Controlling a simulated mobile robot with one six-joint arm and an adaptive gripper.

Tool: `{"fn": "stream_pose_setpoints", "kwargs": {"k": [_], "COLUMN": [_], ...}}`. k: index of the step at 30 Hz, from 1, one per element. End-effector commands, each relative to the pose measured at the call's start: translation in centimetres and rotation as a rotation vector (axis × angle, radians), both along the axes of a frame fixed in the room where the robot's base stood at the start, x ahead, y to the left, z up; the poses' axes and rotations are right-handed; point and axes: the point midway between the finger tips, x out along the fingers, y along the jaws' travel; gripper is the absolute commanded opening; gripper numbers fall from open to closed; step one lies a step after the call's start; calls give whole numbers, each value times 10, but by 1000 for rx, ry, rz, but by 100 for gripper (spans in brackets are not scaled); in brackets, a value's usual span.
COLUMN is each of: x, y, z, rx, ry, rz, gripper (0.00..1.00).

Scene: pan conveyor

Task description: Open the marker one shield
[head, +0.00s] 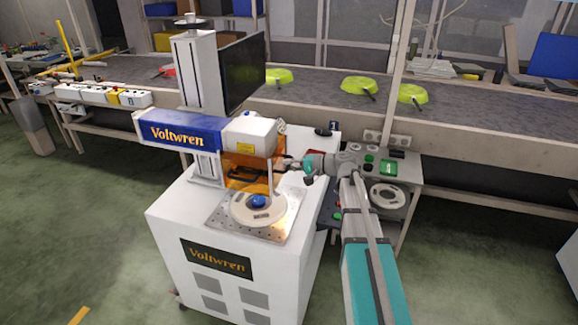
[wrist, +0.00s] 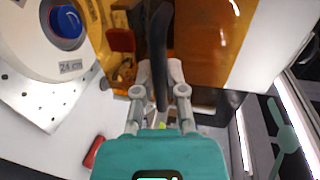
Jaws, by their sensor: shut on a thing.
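The marker is a white cabinet (head: 235,250) with a blue and white Voltwren head (head: 180,131) above its top. Its orange see-through shield (head: 236,168) shows below the white end of the head, with a dark handle on it. My gripper (head: 287,164) reaches the shield from the right. In the wrist view my gripper (wrist: 160,82) has its fingers shut around the black curved handle (wrist: 160,45), beside the orange shield (wrist: 208,40). Part of the handle is hidden by the fingers. I cannot tell how far the shield is raised.
A pale round disc (head: 246,212) with a blue knob (head: 257,201) sits on a perforated plate (head: 222,213) below the shield; its label reads 24 cm. A dark monitor (head: 245,72) stands behind. Green pans (head: 360,86) lie on the conveyor (head: 310,98). A side table (head: 408,172) stands right.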

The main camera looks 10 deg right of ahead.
Motion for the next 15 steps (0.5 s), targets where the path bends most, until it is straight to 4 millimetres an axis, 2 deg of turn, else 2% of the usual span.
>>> {"fn": "stream_pose_setpoints", "kwargs": {"k": [1, 9, 15], "x": [1, 1, 1], "y": [0, 0, 0], "z": [10, 32, 38], "rx": [2, 2, 2], "ry": [0, 0, -1], "rz": [-1, -1, -2], "gripper": [0, 0, 0]}}
